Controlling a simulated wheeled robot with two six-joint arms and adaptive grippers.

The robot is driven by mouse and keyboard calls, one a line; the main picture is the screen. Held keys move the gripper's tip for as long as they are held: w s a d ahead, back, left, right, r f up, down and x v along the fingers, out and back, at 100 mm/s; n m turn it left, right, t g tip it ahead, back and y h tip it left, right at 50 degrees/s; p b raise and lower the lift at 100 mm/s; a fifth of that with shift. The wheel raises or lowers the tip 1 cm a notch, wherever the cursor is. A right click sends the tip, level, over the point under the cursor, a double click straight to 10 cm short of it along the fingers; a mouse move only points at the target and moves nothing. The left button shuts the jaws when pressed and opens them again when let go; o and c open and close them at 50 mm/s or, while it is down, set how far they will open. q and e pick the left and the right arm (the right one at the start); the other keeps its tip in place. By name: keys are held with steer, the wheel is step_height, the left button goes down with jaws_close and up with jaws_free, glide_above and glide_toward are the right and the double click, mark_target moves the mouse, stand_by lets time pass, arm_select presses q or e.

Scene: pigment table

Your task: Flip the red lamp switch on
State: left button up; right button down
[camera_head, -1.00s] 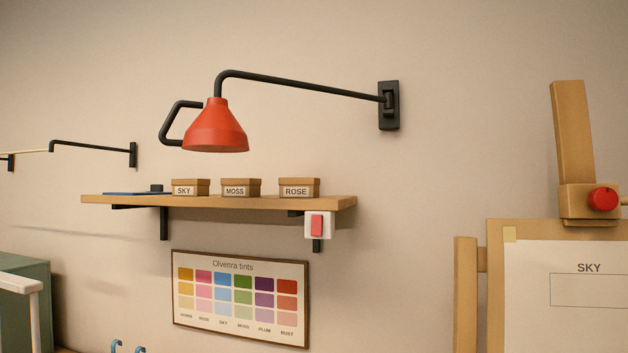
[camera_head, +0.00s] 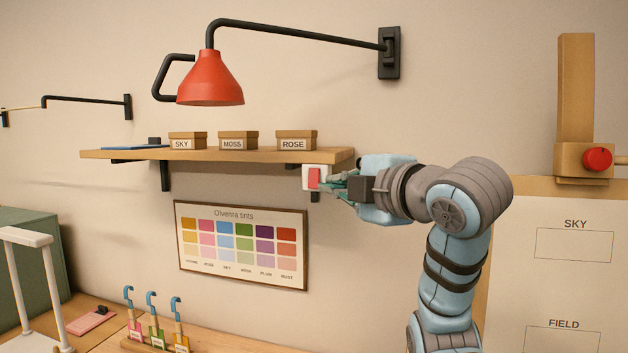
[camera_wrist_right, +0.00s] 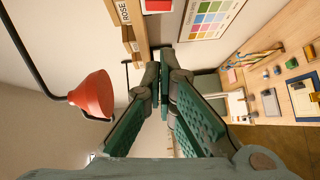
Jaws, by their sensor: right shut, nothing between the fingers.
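The red lamp switch (camera_head: 314,178) is a red rocker on a white plate under the right end of the wooden shelf. In the right wrist view, part of the switch (camera_wrist_right: 157,5) shows at the top edge. My right gripper (camera_head: 330,184) is shut and empty, with its fingertips close to the right side of the switch; I cannot tell whether they touch it. Its fingers (camera_wrist_right: 165,62) come together in the wrist view. The red lamp (camera_head: 211,82) hangs above the shelf and shows no visible glow. My left gripper is out of view.
The shelf (camera_head: 220,156) holds boxes labelled SKY, MOSS and ROSE (camera_head: 296,142). A tint chart (camera_head: 241,247) hangs below it. An easel board (camera_head: 540,280) stands at the right. A rack of hooked tools (camera_head: 153,320) is on the table.

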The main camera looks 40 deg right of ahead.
steer(key=b, duration=0.3)
glide_toward(312, 183)
steer(key=w+a, duration=0.4)
steer(key=w, duration=0.1)
steer(key=d, duration=0.1)
steer(key=w+d+p, duration=0.1)
steer(key=shift+w+d+r, duration=0.1)
steer(key=shift+w+d, duration=0.1)
steer(key=shift+d, duration=0.1)
steer(key=shift+w+d, duration=0.15)
steer(key=shift+d, duration=0.3)
